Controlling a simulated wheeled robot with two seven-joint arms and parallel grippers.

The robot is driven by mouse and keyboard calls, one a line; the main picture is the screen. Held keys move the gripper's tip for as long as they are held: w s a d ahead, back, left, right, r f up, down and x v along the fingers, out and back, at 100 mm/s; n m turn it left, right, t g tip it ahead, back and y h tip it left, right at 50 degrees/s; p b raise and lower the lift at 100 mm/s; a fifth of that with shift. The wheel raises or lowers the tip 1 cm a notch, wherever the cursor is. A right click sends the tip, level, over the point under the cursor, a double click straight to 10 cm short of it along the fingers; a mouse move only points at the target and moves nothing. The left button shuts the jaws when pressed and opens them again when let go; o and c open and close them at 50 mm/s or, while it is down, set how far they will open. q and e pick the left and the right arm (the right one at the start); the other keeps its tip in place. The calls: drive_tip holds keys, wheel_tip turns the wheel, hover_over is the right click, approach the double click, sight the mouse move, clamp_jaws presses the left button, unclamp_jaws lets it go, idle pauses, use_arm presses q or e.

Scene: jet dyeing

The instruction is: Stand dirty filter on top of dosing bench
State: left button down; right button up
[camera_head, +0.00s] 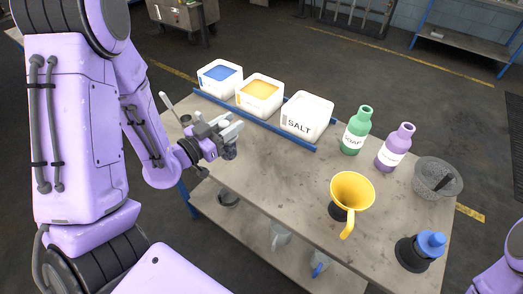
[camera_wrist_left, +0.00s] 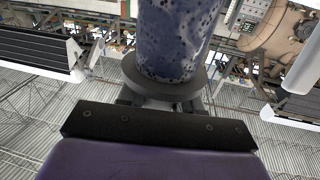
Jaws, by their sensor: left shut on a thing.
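My left gripper (camera_head: 226,133) is over the left end of the dosing bench (camera_head: 270,185), shut on the dirty filter. The filter (camera_wrist_left: 176,38) is a blue-grey speckled cylinder with a grey collar in the left wrist view. In the head view only a small dark grey part of it (camera_head: 229,151) shows under the fingers. I cannot tell whether it touches the bench top. My right gripper is out of view.
White tubs with blue and orange contents (camera_head: 220,77) (camera_head: 259,94) and a SALT tub (camera_head: 307,116) line the back. Green (camera_head: 355,134) and purple bottles (camera_head: 394,150), a yellow funnel (camera_head: 352,190), a mortar (camera_head: 438,181) and a blue-topped item (camera_head: 430,244) stand right. The bench's middle is clear.

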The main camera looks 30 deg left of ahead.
use_arm(q)
drive_tip(key=w+d+f+b, duration=0.2)
drive_tip(key=w+f+b, duration=0.7)
drive_tip(key=f+b, duration=0.2)
drive_tip(key=shift+w+d, duration=0.2)
drive_tip(key=shift+w, duration=0.1)
drive_tip(key=shift+s+f, duration=0.1)
drive_tip(key=shift+d+f, duration=0.1)
drive_tip(key=c, duration=0.8)
unclamp_jaws()
drive_tip(key=shift+o, duration=0.2)
